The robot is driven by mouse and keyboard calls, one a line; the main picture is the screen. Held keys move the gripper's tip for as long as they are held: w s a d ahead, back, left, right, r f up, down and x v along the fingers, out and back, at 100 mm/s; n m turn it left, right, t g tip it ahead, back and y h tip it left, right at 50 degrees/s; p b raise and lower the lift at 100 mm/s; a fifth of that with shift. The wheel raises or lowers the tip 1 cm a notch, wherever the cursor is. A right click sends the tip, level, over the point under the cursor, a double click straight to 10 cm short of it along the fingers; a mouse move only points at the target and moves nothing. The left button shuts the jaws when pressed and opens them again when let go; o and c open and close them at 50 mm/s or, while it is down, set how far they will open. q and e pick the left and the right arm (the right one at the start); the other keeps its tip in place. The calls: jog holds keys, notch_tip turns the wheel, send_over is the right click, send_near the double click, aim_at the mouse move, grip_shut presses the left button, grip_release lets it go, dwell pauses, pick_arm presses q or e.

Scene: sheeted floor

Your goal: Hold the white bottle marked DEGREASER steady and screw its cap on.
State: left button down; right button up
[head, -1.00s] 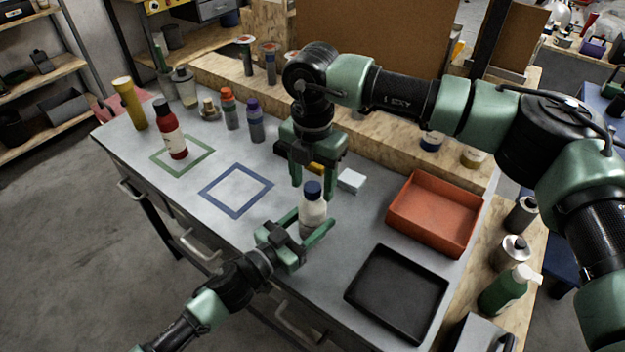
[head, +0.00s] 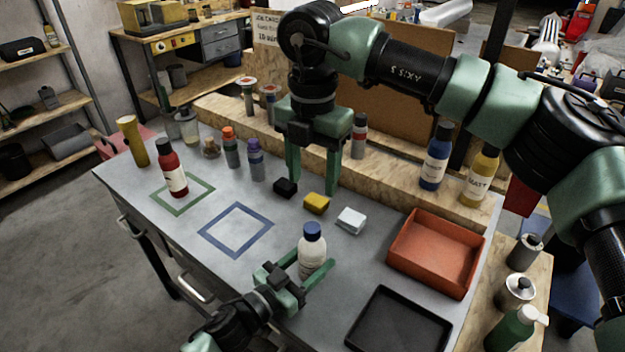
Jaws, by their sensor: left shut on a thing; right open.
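The white bottle (head: 311,258) with a dark blue cap (head: 312,231) stands upright on the grey table (head: 215,275). Its marking is too small to read. The cap sits on top of the bottle; I cannot tell how tight it is. My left gripper (head: 309,278) is shut on the lower body of the bottle, and one finger shows on its right side. My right gripper (head: 312,188) is open and empty, fingers pointing down, above and behind the bottle and apart from the cap.
An orange tray (head: 436,253) and a black tray (head: 399,325) are at the right. A red bottle (head: 171,170) stands inside a green square outline. The blue square outline (head: 235,230) is empty.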

aim_at(303, 268)
pick_arm(q)
jog(key=shift+c, duration=2.3)
grip_release()
jog(key=shift+s+a, duration=0.35)
jog(key=shift+a, duration=0.05)
jog(key=b+v, duration=0.1)
jog(key=v, duration=0.4)
jog(key=shift+s+a+f, duration=0.1)
jog(key=shift+s+a, duration=0.1)
jog(key=shift+s, duration=0.05)
jog(key=shift+s+a, duration=0.4)
